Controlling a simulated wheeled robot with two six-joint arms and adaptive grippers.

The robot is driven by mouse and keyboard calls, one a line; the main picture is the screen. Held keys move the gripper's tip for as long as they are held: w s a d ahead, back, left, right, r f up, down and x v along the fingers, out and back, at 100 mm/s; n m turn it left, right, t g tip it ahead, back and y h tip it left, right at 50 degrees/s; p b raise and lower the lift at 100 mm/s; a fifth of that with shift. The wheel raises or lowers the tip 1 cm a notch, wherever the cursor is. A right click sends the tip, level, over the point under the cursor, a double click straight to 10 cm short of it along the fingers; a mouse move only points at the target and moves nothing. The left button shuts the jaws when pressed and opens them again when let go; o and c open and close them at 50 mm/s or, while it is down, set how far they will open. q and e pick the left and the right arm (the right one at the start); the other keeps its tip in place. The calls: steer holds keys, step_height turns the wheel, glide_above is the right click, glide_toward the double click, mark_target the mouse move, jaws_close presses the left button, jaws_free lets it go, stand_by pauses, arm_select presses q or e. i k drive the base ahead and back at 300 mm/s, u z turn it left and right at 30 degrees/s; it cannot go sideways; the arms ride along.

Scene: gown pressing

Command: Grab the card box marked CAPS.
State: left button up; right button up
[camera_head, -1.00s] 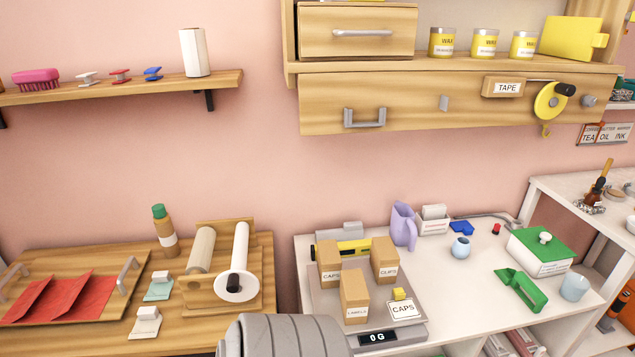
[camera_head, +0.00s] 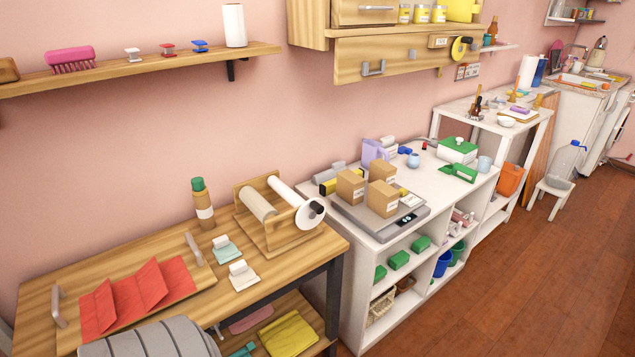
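Three brown card boxes stand close together on the grey scale (camera_head: 353,212) on the white counter. By its lettering in the earlier frame, the left box (camera_head: 349,188) is the one marked CAPS; its marking is too small to read now. The back box (camera_head: 383,174) and the front box (camera_head: 382,199) stand beside it, to its right. A small white card (camera_head: 411,200), which read CAPS earlier, is at the scale's right end. Neither of my grippers is in view, and nothing holds the boxes.
A purple jug (camera_head: 374,151) and a black-and-yellow item (camera_head: 328,187) are close behind the boxes. A wooden roll holder (camera_head: 270,240) stands left of the counter on the wooden table (camera_head: 250,294). A drawer unit (camera_head: 400,57) hangs above.

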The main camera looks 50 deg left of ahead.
mark_target(351, 185)
steer(key=k, duration=0.3)
steer(key=u, duration=0.8)
